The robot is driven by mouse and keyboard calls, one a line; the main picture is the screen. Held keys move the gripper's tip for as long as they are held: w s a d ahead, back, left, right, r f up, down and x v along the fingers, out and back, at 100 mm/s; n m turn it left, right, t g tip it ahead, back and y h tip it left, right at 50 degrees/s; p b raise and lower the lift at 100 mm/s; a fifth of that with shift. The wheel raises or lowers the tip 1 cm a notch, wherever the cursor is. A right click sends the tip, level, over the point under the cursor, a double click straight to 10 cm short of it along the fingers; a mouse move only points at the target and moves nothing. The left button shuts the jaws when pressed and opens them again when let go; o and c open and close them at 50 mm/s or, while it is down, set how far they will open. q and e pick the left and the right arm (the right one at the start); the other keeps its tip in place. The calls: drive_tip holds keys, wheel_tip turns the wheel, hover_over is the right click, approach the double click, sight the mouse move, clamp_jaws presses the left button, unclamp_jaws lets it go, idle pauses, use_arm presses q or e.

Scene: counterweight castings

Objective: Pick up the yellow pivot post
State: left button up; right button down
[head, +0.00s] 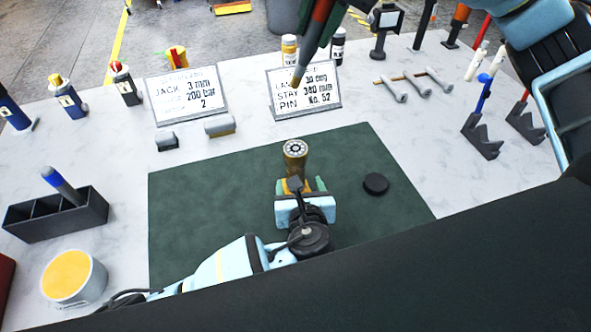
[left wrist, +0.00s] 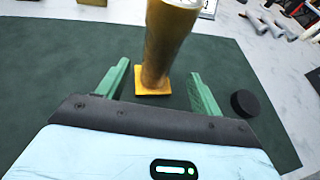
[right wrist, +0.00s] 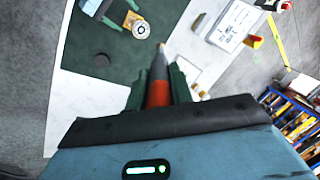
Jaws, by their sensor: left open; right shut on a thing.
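The yellow pivot post (head: 295,162) stands upright on the green mat, with a pale round top showing holes. Its square yellow foot (left wrist: 152,86) shows in the left wrist view; its top (right wrist: 141,29) also shows in the right wrist view. My left gripper (head: 300,185) is open, its green fingers (left wrist: 160,85) on either side of the post near its foot, with gaps visible. My right gripper (right wrist: 158,86) is shut on a grey and red pointed tool (right wrist: 158,93) with a yellowish tip. That tool (head: 317,35) hangs tip-down at the top of the head view.
A black disc (head: 375,184) lies right of the post on the mat (head: 200,200). Two sign plates (head: 187,95) (head: 303,92) stand behind it. A black divided box (head: 58,218) and a yellow-topped tin (head: 72,277) are at left; hooked stands (head: 483,135) at right.

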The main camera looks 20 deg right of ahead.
sight(297, 167)
use_arm(q)
drive_tip(key=shift+r+x, duration=0.15)
drive_tip(key=shift+x, duration=0.95)
drive_tip(key=shift+r+x, duration=0.2)
drive_tip(key=shift+x, duration=0.95)
drive_tip(key=shift+w+f, duration=0.25)
drive_tip(key=shift+w, duration=0.45)
use_arm(e)
drive_tip(key=shift+s+r, duration=0.1)
drive_tip(key=shift+r, duration=0.05)
use_arm(q)
clamp_jaws()
drive_tip(key=shift+r, duration=0.5)
wheel_tip(297, 167, up, 3)
drive_tip(key=shift+f, duration=0.2)
drive_tip(key=s+a, duration=0.2)
drive_tip(key=s, duration=0.5)
drive_tip(key=s+a+r, duration=0.1)
drive_tip(key=s+a, duration=0.1)
drive_tip(key=s, duration=0.6)
drive_tip(key=shift+s+a+r, duration=0.2)
drive_tip(key=shift+a+r, duration=0.05)
